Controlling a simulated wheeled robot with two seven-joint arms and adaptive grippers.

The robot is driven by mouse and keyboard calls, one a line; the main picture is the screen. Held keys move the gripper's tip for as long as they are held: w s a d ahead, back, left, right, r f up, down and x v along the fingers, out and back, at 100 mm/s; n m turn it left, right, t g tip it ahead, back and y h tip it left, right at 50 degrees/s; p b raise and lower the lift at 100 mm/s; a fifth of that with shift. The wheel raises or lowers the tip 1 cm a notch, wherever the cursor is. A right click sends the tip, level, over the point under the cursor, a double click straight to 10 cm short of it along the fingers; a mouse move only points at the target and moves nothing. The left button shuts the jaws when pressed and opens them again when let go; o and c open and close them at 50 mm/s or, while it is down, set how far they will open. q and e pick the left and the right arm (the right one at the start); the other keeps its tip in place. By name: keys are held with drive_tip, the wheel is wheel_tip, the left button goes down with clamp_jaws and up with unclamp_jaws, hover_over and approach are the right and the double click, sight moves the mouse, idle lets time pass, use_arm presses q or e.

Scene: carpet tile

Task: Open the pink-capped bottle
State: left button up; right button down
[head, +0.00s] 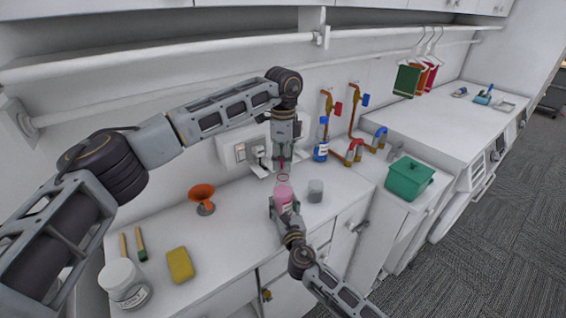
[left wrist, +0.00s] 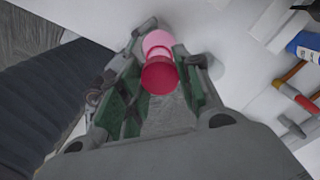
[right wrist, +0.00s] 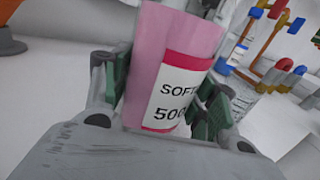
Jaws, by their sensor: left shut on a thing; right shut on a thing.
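My left gripper (head: 283,168) points down above the bottle. In the left wrist view its fingers are shut on the dark pink cap (left wrist: 160,77), with the paler bottle (left wrist: 156,41) beyond. I cannot tell whether cap and bottle touch.
A grey cup (head: 315,191) stands close right of the bottle. A blue bottle (head: 321,150) and taps are behind. An orange funnel (head: 202,195), yellow sponge (head: 180,265) and white jar (head: 122,283) are to the left. A green basket (head: 408,178) is at right.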

use_arm(q)
drive_tip(key=shift+r, duration=1.3)
use_arm(e)
drive_tip(key=shift+c, duration=1.8)
unclamp_jaws()
drive_tip(key=shift+s, duration=0.15)
drive_tip(key=v, duration=1.1)
drive_tip(key=shift+s+d, duration=0.2)
drive_tip(key=shift+s, duration=0.15)
